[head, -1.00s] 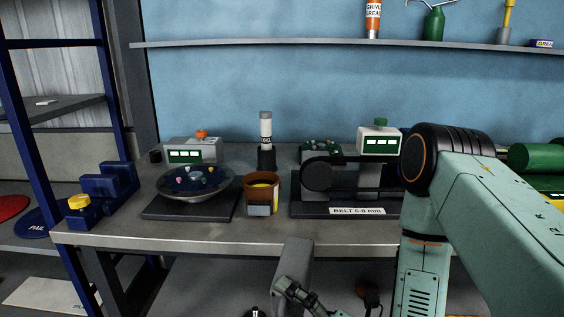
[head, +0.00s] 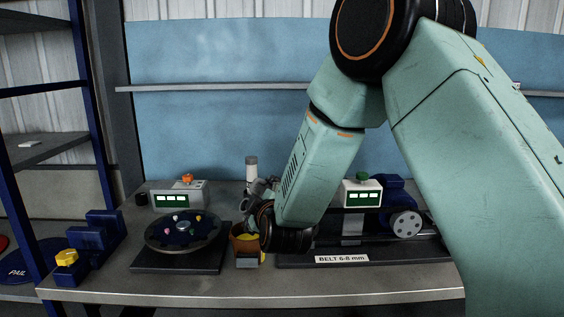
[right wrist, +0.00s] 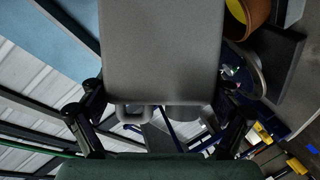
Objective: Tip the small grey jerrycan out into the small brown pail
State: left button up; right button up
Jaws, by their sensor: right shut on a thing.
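The brown pail (head: 243,246), yellow inside, stands on the bench between the round dish machine and the belt machine. My right gripper (head: 262,192) is just above and behind the pail, partly covered by my forearm. In the right wrist view my right gripper (right wrist: 160,112) is shut on the grey jerrycan (right wrist: 162,50), a plain grey box shape with its handle side near the fingers. The pail's rim (right wrist: 238,12) shows beside it at top right. My left gripper is not in view.
The dish machine (head: 184,232) is left of the pail. The belt machine (head: 406,222) is right of it, partly behind my arm.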

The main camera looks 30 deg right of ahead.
jog(key=d+r+m+g+h, duration=0.1)
jog(key=m, duration=0.1)
jog(key=d+r+m+g+h+p, duration=0.1)
jog(key=d+r+m, duration=0.1)
jog(key=m, duration=0.1)
jog(key=d+r+m+g+h, duration=0.1)
jog(key=d+r+m+h, duration=0.1)
jog(key=m, duration=0.1)
jog(key=shift+s+d+r, duration=0.1)
jog(key=shift+d+r, duration=0.1)
jog(key=shift+r, duration=0.05)
jog(key=m+g, duration=0.1)
jog(key=m, duration=0.1)
jog(key=d+r+m+g+h+p, duration=0.1)
jog(key=m, duration=0.1)
jog(key=d+r+m+g+h, duration=0.1)
jog(key=m, duration=0.1)
jog(key=shift+s+p, duration=0.25)
jog(key=shift+p, duration=0.1)
jog(key=m, duration=0.1)
jog(key=s+m+g+h, duration=0.1)
jog(key=m, duration=0.1)
jog(key=r+m+g+p, duration=0.1)
jog(key=shift+s+a+r+h, duration=0.1)
jog(key=shift+s+h, duration=0.2)
jog(key=a+m+g, duration=0.2)
jog(key=m, duration=0.1)
jog(key=s+a+m+g+p, duration=0.1)
jog(key=shift+f+m+h, duration=0.3)
jog(key=shift+m+h, duration=0.1)
